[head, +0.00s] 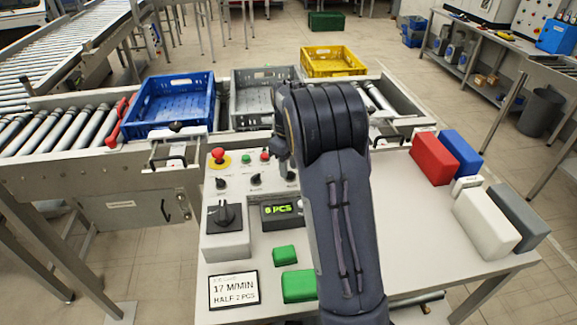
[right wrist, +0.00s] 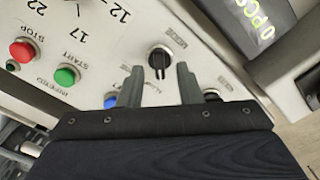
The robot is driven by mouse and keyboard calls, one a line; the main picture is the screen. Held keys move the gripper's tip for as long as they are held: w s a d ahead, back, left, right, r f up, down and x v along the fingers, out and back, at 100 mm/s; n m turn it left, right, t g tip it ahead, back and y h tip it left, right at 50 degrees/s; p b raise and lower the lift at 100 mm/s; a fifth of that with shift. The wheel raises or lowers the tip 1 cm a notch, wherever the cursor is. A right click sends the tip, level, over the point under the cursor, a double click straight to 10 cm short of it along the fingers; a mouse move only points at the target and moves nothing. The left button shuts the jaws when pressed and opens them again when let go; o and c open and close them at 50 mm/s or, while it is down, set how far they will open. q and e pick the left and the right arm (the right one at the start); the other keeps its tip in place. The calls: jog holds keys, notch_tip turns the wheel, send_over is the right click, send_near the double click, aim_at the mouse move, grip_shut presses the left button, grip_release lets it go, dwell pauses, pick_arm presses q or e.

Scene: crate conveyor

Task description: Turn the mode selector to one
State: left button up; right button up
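In the right wrist view a round black selector knob (right wrist: 159,60) with a raised grip sits on the white panel, with a small label beside it too blurred to read surely. My right gripper (right wrist: 159,80) is open, its two grey fingers apart, one on each side of the knob's lower part in the picture. I cannot tell if they touch it. In the head view my right gripper (head: 284,160) is over the right part of the control panel (head: 236,168), and my arm hides part of it. My left gripper is not in view.
Green blocks (head: 284,255) lie below. Red (head: 433,158), blue, white and grey blocks stand at right. Crates (head: 172,100) sit behind.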

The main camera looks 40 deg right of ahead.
jog(key=shift+f, duration=0.45)
grip_shut()
